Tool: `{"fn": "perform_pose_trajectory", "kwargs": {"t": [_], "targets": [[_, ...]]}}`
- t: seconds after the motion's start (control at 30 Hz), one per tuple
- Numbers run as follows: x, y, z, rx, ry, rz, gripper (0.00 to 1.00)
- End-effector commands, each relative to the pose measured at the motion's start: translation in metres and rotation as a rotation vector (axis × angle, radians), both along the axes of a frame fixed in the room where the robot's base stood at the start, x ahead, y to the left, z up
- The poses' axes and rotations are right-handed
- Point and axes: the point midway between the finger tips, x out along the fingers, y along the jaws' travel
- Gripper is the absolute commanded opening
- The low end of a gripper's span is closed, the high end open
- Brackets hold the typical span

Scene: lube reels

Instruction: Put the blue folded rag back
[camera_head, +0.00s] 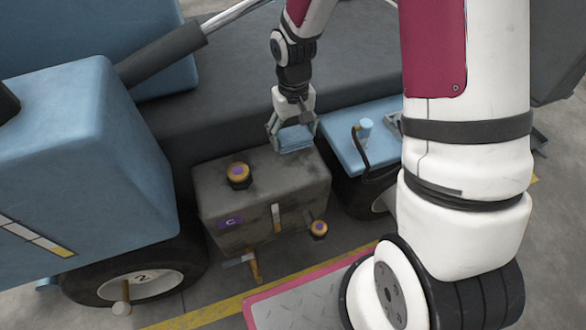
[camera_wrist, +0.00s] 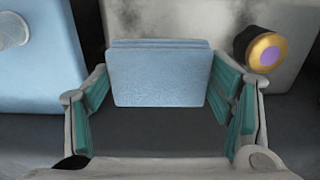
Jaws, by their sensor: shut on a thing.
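The blue folded rag (camera_head: 295,138) is between the fingers of my gripper (camera_head: 292,134), above the back right part of the dark grey tank top. In the wrist view the rag (camera_wrist: 158,76) is a pale blue folded block, with the green-padded fingers of my gripper (camera_wrist: 164,112) at its left and right sides. My gripper is shut on the rag. I cannot tell whether the rag touches the tank top.
The grey tank (camera_head: 265,195) has a yellow cap with a purple centre (camera_head: 239,175) on top and another (camera_head: 319,229) at its front. A light blue box (camera_head: 358,150) stands to its right. A large blue body (camera_head: 85,165) stands at left.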

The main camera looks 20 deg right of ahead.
Motion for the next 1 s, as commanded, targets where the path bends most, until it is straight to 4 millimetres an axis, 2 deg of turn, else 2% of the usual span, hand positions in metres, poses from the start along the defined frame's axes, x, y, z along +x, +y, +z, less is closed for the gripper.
{"fn": "perform_pose_trajectory", "kwargs": {"t": [0.17, 0.33, 0.57, 0.7, 0.8, 1.0], "targets": [[0.000, 0.000, -0.022, 0.000, 0.001, 0.002, 0.52], [-0.001, 0.000, -0.053, 0.000, 0.003, 0.001, 0.52], [0.000, 0.000, -0.074, 0.000, 0.002, 0.001, 0.52], [0.000, 0.000, -0.095, 0.000, 0.001, 0.000, 0.52], [0.000, 0.000, -0.101, 0.000, 0.001, 0.001, 0.52], [0.000, 0.000, -0.099, 0.000, 0.000, 0.000, 0.52]]}}
